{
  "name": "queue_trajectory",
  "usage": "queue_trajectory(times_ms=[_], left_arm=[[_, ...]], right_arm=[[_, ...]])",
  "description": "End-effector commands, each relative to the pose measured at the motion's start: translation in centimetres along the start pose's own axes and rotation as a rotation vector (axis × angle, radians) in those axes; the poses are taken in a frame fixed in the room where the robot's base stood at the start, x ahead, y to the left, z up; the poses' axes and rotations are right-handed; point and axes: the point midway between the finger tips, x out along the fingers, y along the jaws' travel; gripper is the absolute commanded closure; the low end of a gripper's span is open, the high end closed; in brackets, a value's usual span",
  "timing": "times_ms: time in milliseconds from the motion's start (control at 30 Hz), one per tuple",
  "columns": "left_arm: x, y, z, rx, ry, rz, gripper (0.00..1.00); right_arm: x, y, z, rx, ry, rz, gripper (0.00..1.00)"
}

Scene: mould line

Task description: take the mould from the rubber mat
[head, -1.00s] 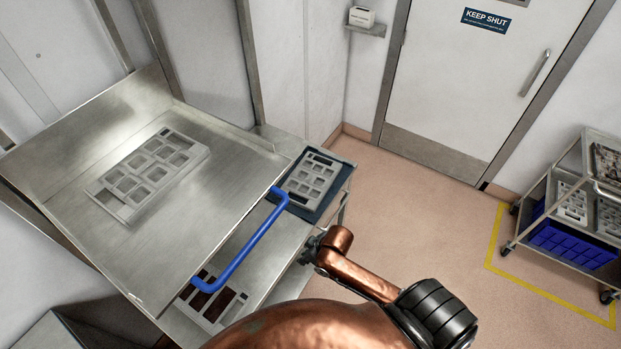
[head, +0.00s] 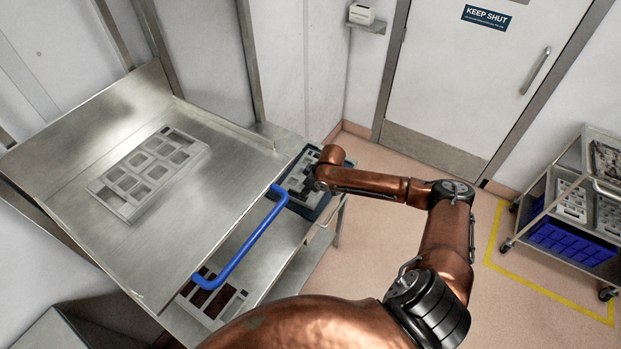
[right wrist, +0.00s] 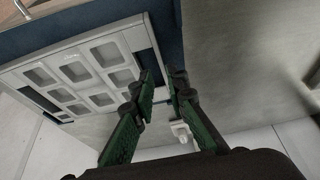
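The pale grey mould (head: 296,179), a flat plate with several square pockets and dark slots at its ends, lies on the dark blue rubber mat (head: 318,208) at the right end of the steel bench. My right gripper (head: 312,183) is over the mould's right side, partly hidden by its own wrist. In the right wrist view the mould (right wrist: 88,85) is left of and beyond the fingers, with the mat (right wrist: 70,35) along its edge. The right gripper (right wrist: 161,82) has a gap between its green-padded fingers, and nothing is between them. My left gripper is not in view.
Another mould with dark red filling (head: 212,298) lies below. A trolley (head: 540,205) stands far right; the floor between is clear.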

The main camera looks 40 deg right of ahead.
Motion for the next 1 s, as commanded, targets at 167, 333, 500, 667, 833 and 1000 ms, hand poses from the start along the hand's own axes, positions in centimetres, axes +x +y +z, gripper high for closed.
queue_trajectory(times_ms=[167, 333, 500, 667, 833, 1000], left_arm=[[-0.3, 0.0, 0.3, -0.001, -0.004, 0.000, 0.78], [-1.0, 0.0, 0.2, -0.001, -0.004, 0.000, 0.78], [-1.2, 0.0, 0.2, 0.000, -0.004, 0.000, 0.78], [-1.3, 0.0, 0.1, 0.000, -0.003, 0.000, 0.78], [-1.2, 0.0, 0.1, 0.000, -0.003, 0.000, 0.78], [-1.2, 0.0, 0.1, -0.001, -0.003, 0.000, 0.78]], right_arm=[[2.0, -0.2, -0.2, -0.002, 0.001, -0.003, 0.86], [4.1, -0.2, -0.5, 0.000, 0.000, -0.004, 0.86], [6.4, -0.1, -0.5, -0.002, 0.000, -0.002, 0.86], [7.1, -0.1, -0.4, -0.003, 0.000, -0.001, 0.86], [7.1, -0.1, -0.3, -0.003, 0.000, -0.001, 0.87], [7.1, -0.1, -0.3, -0.003, 0.000, -0.001, 0.99]])
